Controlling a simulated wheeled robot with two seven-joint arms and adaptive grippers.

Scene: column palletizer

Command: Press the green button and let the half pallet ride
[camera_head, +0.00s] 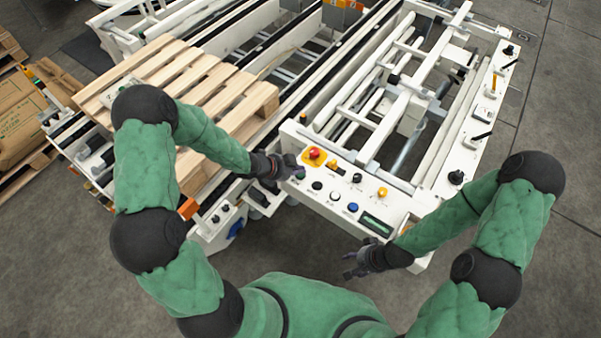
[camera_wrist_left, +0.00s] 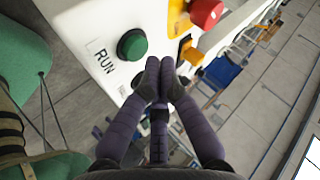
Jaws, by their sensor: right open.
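The green button (camera_wrist_left: 132,45), marked RUN, stands on the white control panel (camera_head: 320,197). In the left wrist view it is just up and left of my fingertips, with a visible gap in the picture. My left gripper (camera_wrist_left: 161,78) has its purple fingers together and empty. In the head view my left gripper (camera_head: 292,167) is at the panel's left edge, by the red emergency knob (camera_head: 314,154). The wooden pallet (camera_head: 190,75) lies on the conveyor at left. My right gripper (camera_head: 356,264) is open and empty below the panel's front edge.
The panel also carries a yellow button (camera_head: 382,192), a blue button (camera_head: 353,207), black knobs and a small display (camera_head: 376,224). White machine rails fill the back. Floor is clear at right.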

